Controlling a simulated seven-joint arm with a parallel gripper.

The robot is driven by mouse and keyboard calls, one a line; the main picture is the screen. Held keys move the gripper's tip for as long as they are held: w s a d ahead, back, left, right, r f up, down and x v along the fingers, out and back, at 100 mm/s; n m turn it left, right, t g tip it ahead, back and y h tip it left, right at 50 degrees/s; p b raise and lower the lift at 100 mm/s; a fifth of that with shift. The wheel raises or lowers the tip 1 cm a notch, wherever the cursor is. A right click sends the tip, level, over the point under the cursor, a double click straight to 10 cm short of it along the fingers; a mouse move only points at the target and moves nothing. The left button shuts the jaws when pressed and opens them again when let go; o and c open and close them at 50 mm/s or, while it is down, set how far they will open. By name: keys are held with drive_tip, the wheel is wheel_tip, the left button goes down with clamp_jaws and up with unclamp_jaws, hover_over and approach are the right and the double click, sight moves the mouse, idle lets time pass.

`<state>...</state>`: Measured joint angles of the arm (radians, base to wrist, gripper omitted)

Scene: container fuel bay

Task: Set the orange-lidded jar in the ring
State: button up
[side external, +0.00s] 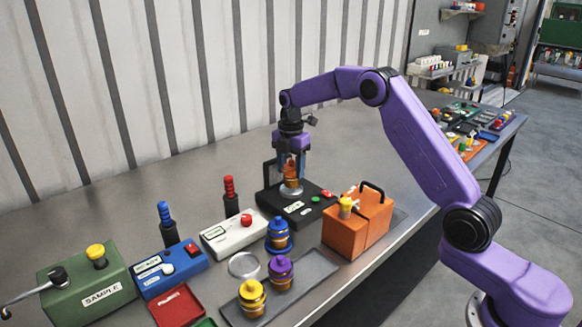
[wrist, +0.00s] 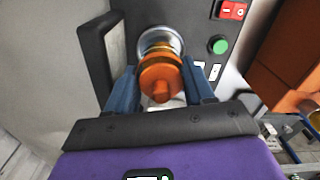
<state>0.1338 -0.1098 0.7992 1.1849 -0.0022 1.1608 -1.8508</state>
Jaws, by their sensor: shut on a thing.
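The orange-lidded jar (wrist: 160,78) is between the blue fingers of my gripper (wrist: 162,84), which is shut on it. In the side view, my gripper (side external: 291,170) points down over the black device with the jar (side external: 290,182) upright in it. A round silver seat (wrist: 158,40) on the black device shows just beyond the jar in the wrist view, and below it in the side view (side external: 291,191). I cannot tell whether the jar's base touches this seat. A separate silver ring (side external: 244,265) lies on the table at front left, empty.
The black device (side external: 270,203) has a handle, a red switch and a green button. An orange box (side external: 358,225) stands to its right. Blue-, purple- and yellow-lidded jars (side external: 279,234) (side external: 280,272) (side external: 252,297) stand in front. White, blue and green boxes (side external: 228,238) line the left.

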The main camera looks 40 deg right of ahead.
drive_tip(key=shift+f, duration=0.7)
idle(1.1)
drive_tip(key=o, duration=1.2)
drive_tip(key=shift+o, duration=0.2)
drive_tip(key=shift+w+r, duration=0.1)
drive_tip(key=shift+o, duration=0.3)
drive_tip(key=shift+r, duration=1.2)
drive_tip(key=shift+o, duration=0.6)
drive_tip(key=shift+r, duration=2.75)
drive_tip(key=shift+a, duration=0.1)
